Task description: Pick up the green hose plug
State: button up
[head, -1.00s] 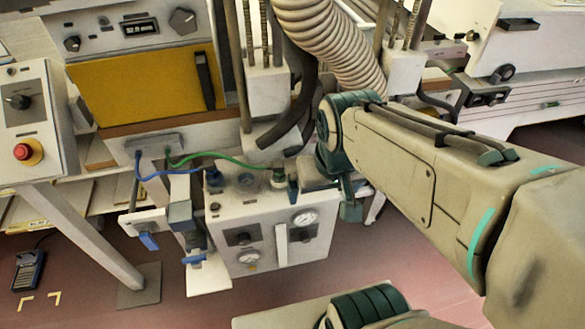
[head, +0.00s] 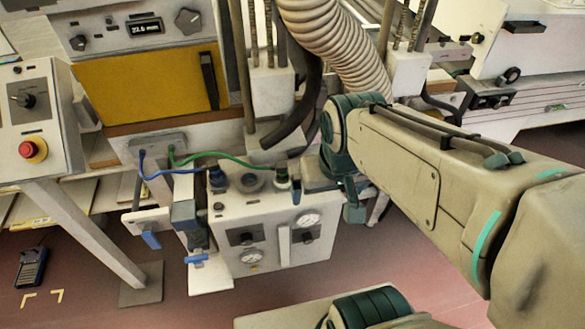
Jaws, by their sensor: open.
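The green hose (head: 223,156) arcs from the grey block on the left to a pale plug with a dark green band (head: 282,177) on top of the white gauge box (head: 230,218). My gripper (head: 297,188) is just right of this plug, low over the box top. It is open, with nothing seen between its fingers. My wrist hides part of the gripper, and I cannot tell whether a finger touches the plug. A blue hose (head: 160,174) ends at a blue plug (head: 217,178) farther left on the same box.
A thick black hose (head: 292,128) and a ribbed duct (head: 335,45) hang close above my wrist. Blue-handled valves (head: 196,259) are left of the box. A red-button panel (head: 33,150) stands far left.

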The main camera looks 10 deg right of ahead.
aim_at(280, 167)
jog(key=u, duration=2.2)
jog(key=i, duration=1.15)
jog(key=z, duration=2.85)
